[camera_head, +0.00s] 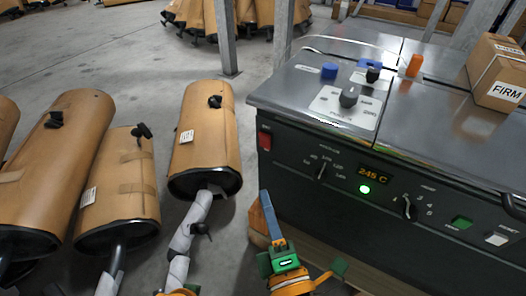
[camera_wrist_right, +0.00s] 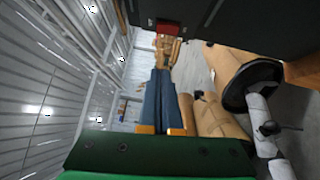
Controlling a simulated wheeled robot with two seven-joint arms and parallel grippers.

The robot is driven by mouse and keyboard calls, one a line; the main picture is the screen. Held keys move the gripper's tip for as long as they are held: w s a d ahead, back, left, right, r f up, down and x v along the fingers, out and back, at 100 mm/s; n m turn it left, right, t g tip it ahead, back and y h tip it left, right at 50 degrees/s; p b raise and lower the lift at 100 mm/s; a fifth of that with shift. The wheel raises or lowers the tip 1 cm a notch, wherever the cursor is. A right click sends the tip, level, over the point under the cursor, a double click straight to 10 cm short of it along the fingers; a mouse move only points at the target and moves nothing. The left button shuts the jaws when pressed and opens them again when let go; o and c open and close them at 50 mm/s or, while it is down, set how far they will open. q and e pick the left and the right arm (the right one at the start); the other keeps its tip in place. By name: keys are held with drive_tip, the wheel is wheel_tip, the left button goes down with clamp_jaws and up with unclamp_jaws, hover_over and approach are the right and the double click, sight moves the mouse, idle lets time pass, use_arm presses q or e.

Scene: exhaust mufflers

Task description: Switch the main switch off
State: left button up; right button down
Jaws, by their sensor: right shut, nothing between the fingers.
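The main switch (camera_head: 265,140) appears to be the red rocker at the left end of the dark control panel. It also shows in the right wrist view (camera_wrist_right: 169,26), ahead of the fingertips; its rocker position is too small to tell. My right gripper (camera_head: 265,194) is below the switch and apart from it, its blue fingers pointing up along the panel's left end. In the right wrist view its fingers (camera_wrist_right: 162,72) are shut together and empty. A small green and orange part (camera_head: 178,292) at the bottom edge looks like my left gripper; its fingers do not show.
The machine (camera_head: 290,85) has a steel top with knobs and a cardboard box (camera_head: 499,72). Its panel carries a lit 245 C display (camera_head: 373,174), dials and a green button (camera_head: 462,222). Brown wrapped mufflers (camera_head: 205,130) stand at the left. Bare floor separates them from the machine.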

drive_tip(key=p, duration=0.2)
approach(261, 138)
drive_tip(key=w+a, duration=0.2)
drive_tip(key=a, duration=0.2)
use_arm(q)
drive_tip(key=s+f, duration=0.3)
drive_tip(key=f, duration=0.2)
drive_tip(key=shift+a+f+g+p, duration=0.3)
drive_tip(key=shift+a, duration=0.05)
use_arm(e)
drive_tip(key=w, duration=0.1)
drive_tip(key=w+d, duration=0.2)
drive_tip(key=shift+w+r, duration=0.3)
drive_tip(key=shift+w, duration=0.1)
use_arm(q)
drive_tip(key=shift+s, duration=0.1)
drive_tip(key=shift+r, duration=0.1)
use_arm(e)
drive_tip(key=shift+w+d+r+p, duration=0.2)
drive_tip(key=shift+r+p, duration=0.05)
drive_tip(key=shift+p, duration=0.75)
drive_tip(key=shift+f, duration=0.15)
use_arm(q)
drive_tip(key=shift+s+a+f+b, duration=0.35)
drive_tip(key=shift+s+f, duration=0.3)
drive_tip(key=shift+s, duration=0.2)
use_arm(e)
drive_tip(key=v, duration=0.7)
